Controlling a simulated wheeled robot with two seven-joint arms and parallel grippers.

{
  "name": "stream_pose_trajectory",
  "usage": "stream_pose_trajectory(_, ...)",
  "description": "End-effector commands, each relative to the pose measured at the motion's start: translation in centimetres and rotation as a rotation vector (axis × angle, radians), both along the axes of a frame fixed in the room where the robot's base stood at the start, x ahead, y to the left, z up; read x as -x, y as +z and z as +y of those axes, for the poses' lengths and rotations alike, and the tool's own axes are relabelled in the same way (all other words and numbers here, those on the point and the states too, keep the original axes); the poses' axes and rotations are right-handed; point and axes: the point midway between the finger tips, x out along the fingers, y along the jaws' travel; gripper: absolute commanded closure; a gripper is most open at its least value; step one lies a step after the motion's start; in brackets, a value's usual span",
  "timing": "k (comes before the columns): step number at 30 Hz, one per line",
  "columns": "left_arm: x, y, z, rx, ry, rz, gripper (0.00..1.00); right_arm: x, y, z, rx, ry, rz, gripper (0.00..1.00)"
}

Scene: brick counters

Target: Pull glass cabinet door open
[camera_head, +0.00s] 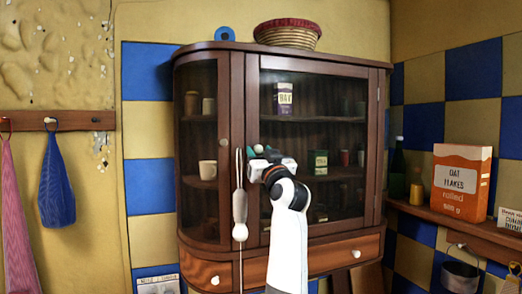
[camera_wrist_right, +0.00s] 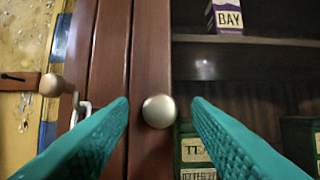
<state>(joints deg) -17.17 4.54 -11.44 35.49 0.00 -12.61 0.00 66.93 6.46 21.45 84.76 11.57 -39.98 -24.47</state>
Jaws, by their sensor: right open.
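The dark wooden cabinet (camera_head: 310,230) has a glass door (camera_head: 335,135), which looks closed. The door's round pale knob (camera_head: 257,148) is on its left frame; in the right wrist view the knob (camera_wrist_right: 159,111) shows between my fingers. My right gripper (camera_head: 262,152) is open in front of the door, and its teal fingertips (camera_wrist_right: 160,100) lie on either side of the knob. I see no finger touching the knob. The wrist hides part of the door frame and lower shelves. My left gripper is not in view.
A pale utensil (camera_head: 240,205) hangs on a cord at the cabinet's left front. A basket (camera_head: 288,34) stands on top. Drawers (camera_head: 330,252) lie below the door. On the right, a shelf (camera_head: 455,225) bears an oat flakes box (camera_head: 461,182) and bottles.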

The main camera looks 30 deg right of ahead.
Motion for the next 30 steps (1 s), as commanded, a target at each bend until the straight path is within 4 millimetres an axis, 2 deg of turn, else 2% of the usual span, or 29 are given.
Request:
stream_pose_trajectory(4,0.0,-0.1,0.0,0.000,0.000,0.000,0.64,0.0,0.0,0.0,0.000,0.000,0.000,0.56)
stream_pose_trajectory(5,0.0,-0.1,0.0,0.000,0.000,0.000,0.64,0.0,0.0,0.0,0.000,0.000,0.000,0.59)
stream_pose_trajectory(12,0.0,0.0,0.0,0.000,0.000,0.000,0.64,0.0,0.0,0.0,0.000,0.000,0.000,0.98)
stream_pose_trajectory(13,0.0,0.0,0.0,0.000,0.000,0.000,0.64,0.0,0.0,0.0,0.000,0.000,0.000,1.00)
stream_pose_trajectory(19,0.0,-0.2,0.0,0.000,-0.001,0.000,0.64,0.2,-0.1,0.0,0.001,0.002,-0.001,1.00)
stream_pose_trajectory(23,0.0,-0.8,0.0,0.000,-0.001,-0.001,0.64,1.1,-0.3,0.0,0.003,0.017,-0.001,1.00)
stream_pose_trajectory(26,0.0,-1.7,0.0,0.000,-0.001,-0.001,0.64,2.6,-0.4,0.2,0.004,0.050,-0.003,1.00)
stream_pose_trajectory(30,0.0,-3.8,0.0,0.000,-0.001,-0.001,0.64,6.2,-0.7,0.3,0.007,0.124,-0.005,1.00)
